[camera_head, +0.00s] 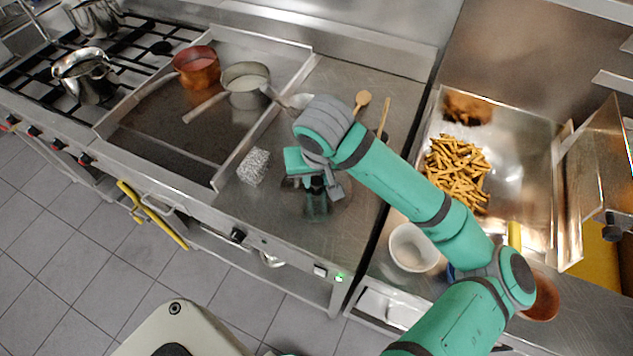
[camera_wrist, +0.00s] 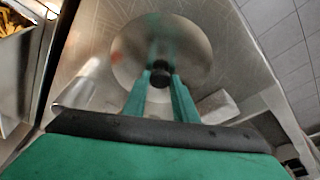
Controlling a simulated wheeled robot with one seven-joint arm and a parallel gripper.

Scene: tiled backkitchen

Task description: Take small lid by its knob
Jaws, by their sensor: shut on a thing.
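The small lid (camera_wrist: 190,38) is a round, shiny metal disc with a dark knob (camera_wrist: 160,78) at its middle, seen in the wrist view. My gripper (camera_wrist: 160,84) is shut on the knob, with one green finger on each side of it. In the head view my gripper (camera_head: 318,190) points down at the steel counter, and the lid (camera_head: 328,207) shows partly below it. My arm hides part of the lid there. I cannot tell whether the lid rests on the counter or is slightly above it.
A grey scouring sponge (camera_head: 254,166) lies left of my gripper. A copper pot (camera_head: 197,67) and a steel saucepan (camera_head: 246,84) stand on the griddle. Wooden spoons (camera_head: 361,101) lie behind my arm. A white bowl (camera_head: 413,248) and a tray of fries (camera_head: 457,170) are to the right.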

